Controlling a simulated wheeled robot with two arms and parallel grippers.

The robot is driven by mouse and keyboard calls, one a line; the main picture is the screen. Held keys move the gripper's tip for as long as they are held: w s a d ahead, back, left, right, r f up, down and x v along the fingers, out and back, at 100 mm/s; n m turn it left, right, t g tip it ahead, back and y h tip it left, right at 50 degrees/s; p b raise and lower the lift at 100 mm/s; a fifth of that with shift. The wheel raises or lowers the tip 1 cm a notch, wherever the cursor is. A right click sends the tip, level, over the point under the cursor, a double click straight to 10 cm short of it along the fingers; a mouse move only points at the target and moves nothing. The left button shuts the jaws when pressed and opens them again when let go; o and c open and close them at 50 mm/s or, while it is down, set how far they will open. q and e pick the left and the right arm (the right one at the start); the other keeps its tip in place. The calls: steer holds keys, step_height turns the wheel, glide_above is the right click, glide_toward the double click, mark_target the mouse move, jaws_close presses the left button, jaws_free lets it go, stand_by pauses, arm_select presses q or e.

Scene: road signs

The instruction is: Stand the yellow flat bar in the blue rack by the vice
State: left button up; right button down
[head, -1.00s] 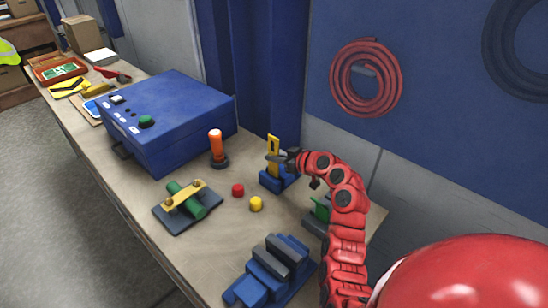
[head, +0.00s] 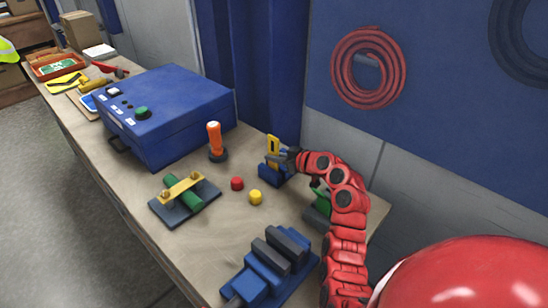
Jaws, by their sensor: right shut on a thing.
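The yellow flat bar (head: 273,145) stands upright at the blue rack (head: 277,174), near the wall at the back of the bench. My right gripper (head: 279,156) is shut on the bar, coming from its right side. The bar's lower end is at the rack; the gripper hides part of it, so I cannot tell how deep it sits. The blue vice (head: 270,270) with dark jaws stands at the front of the bench. My left gripper does not show.
A red button (head: 237,183) and a yellow button (head: 255,197) lie left of the rack. An orange-handled tool (head: 215,140) stands by the blue box (head: 165,112). A green cylinder under a yellow bar (head: 182,194) sits on a dark plate. A green object (head: 321,203) is beside my right arm.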

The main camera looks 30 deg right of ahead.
steer(key=shift+f+b, duration=0.25)
steer(key=shift+b, duration=0.35)
stand_by(0.4)
steer(key=c, duration=0.9)
jaws_free()
steer(key=shift+s, duration=0.15)
steer(key=shift+s+d+r, duration=0.15)
steer(key=shift+s+d, duration=0.05)
steer(key=shift+s, duration=0.1)
steer(key=b+v, duration=0.4)
steer(key=v, duration=1.2)
steer(key=shift+s, duration=0.25)
